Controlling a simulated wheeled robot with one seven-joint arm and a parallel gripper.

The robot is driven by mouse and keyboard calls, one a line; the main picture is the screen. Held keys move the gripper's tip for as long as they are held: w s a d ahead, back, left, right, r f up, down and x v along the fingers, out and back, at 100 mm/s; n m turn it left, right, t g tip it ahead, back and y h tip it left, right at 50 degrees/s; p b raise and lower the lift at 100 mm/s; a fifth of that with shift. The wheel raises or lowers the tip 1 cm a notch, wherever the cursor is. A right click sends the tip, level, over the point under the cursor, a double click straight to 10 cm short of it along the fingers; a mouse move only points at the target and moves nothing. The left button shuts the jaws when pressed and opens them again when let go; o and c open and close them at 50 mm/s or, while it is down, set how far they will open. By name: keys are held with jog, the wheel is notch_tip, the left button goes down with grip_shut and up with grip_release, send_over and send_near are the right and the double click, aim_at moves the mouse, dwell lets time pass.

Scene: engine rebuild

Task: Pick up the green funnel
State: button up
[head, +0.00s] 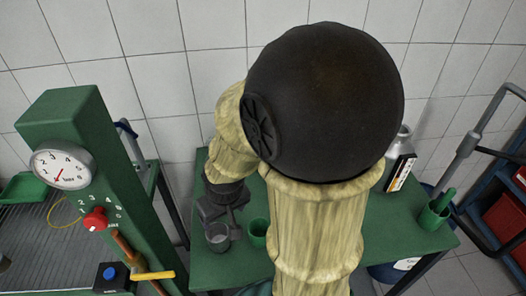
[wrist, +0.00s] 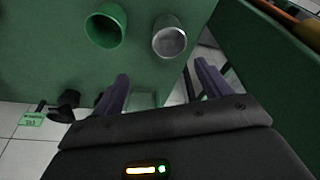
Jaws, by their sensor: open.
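A green, round-mouthed vessel (head: 258,232) stands on the green table, right of a grey metal cup (head: 218,236). In the wrist view the green vessel (wrist: 104,28) is at the upper left and the metal cup (wrist: 169,40) at top centre. Another green piece (head: 436,214), with a narrow part sticking up, stands at the table's right end. I cannot tell for sure which is the funnel. My gripper (head: 224,204) is open above the table, near the metal cup. In the wrist view its fingers (wrist: 161,88) are apart with nothing between them.
The green table (head: 215,268) also holds a grey container (head: 401,160) behind my arm. A green press column (head: 120,170) with a gauge rises at the left. A blue cart (head: 490,180) stands at the right. My arm hides the table's middle.

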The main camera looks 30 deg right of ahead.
jog(key=o, duration=0.4)
jog(key=w+d+f+t, duration=0.3)
jog(key=w+d+f, duration=0.2)
jog(key=w+d, duration=0.2)
jog(key=shift+d+f+n+h+b, duration=0.2)
jog(key=shift+d+n+h+b, duration=0.1)
jog(key=shift+d+h+b, duration=0.15)
jog(key=w+d+f+t, duration=0.1)
jog(key=d+t, duration=0.1)
jog(key=d, duration=0.1)
jog(key=w+d+f+t+b, duration=0.1)
jog(key=d+f+t, duration=0.1)
jog(key=d+t, duration=0.1)
jog(key=w+d+f+t, duration=0.1)
jog(key=d+f+t, duration=0.1)
jog(key=d, duration=0.3)
jog(key=shift+d+t, duration=0.2)
jog(key=shift+t, duration=0.1)
jog(key=s+d+r+m+t+h+b, duration=0.1)
jog(key=s+d+m+t+h, duration=0.1)
jog(key=s+d+t, duration=0.2)
jog(key=shift+d+r+m, duration=0.25)
jog(key=shift+d+m, duration=0.05)
jog(key=shift+d, duration=0.05)
